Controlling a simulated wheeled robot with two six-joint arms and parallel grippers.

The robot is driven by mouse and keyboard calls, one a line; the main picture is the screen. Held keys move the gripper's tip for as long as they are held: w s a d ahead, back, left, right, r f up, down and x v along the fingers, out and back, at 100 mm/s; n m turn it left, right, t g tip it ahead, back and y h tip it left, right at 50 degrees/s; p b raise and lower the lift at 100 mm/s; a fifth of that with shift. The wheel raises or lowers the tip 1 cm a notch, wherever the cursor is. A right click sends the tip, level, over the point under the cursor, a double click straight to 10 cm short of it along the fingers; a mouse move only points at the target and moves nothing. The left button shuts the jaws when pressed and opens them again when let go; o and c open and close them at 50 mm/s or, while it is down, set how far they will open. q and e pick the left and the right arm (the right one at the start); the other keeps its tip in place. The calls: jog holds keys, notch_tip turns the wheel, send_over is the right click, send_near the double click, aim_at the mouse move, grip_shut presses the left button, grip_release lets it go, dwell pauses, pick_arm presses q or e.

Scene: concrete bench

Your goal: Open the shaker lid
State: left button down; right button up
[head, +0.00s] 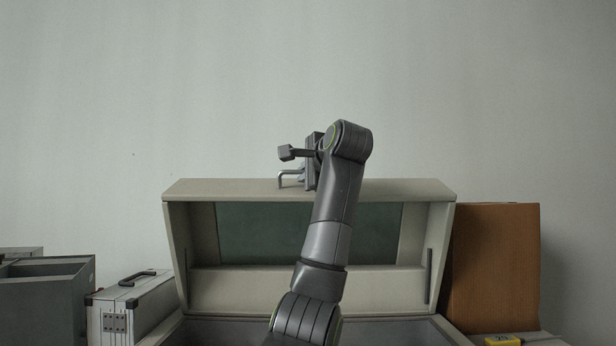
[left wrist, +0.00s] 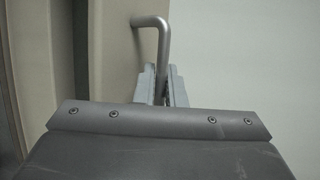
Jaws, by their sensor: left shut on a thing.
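The shaker is a large beige box whose lid (head: 190,192) stands raised, with a dark green panel inside it. A bent metal handle (head: 283,176) sticks up at the lid's top edge. My left gripper (head: 287,175) is at this handle, shut on it. In the left wrist view the handle (left wrist: 164,40) runs down between the two fingers (left wrist: 162,85), beside the beige lid face (left wrist: 108,60). My left arm hides part of the lid and of the opening below it. My right gripper is in neither view.
A silver case (head: 118,310) with a dark handle and a grey open bin (head: 45,295) stand to the left. A brown board or box (head: 495,265) stands right of the lid. A yellow item (head: 502,340) lies at the lower right. The wall above is bare.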

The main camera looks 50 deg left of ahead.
pick_arm(q)
jog(key=shift+w, duration=0.1)
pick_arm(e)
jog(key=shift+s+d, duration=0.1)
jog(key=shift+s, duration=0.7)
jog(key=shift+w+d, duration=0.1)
pick_arm(q)
jog(key=c, duration=1.8)
grip_release()
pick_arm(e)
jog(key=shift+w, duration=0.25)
pick_arm(q)
jog(key=shift+d, duration=0.1)
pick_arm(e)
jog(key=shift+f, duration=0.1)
